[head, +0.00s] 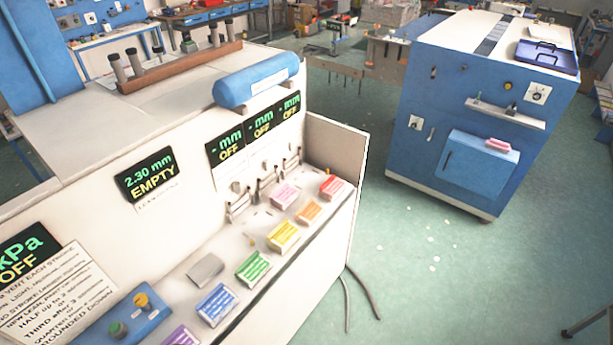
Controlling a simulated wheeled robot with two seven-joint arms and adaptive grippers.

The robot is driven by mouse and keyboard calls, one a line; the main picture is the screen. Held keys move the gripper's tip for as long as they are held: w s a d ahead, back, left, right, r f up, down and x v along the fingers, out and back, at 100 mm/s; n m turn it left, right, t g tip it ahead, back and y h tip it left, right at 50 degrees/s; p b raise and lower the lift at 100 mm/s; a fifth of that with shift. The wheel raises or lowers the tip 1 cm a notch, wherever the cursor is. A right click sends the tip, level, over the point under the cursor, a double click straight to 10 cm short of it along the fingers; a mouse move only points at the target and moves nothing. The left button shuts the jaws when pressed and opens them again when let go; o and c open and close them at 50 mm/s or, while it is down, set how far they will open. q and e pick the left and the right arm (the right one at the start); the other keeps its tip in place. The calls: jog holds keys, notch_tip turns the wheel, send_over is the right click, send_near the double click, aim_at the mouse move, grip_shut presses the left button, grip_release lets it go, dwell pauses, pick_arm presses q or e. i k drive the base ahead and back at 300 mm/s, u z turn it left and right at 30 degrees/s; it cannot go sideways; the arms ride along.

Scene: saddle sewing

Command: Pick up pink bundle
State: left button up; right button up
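A pink bundle (285,195) lies near the back right end of the white bench's sloped front ledge (232,245). It is left of a red bundle (332,187) and up and left of an orange bundle (309,213). Metal clamp-like fittings (265,188) stand just behind it against the panel. Another small pink item (498,145) sits on top of a blue box on the side of the blue cabinet at right; I cannot tell what it is. Neither of my grippers is in view.
Yellow (283,235), green (253,267), blue (216,304) and purple (181,337) bundles line the ledge, with a grey block (206,270) behind. A white side wall (336,160) closes the bench's right end. Green floor (430,265) is open between bench and blue cabinet (455,110).

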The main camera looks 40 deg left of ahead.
aim_at(287, 194)
jog(key=i, duration=2.1)
jog(key=u, duration=3)
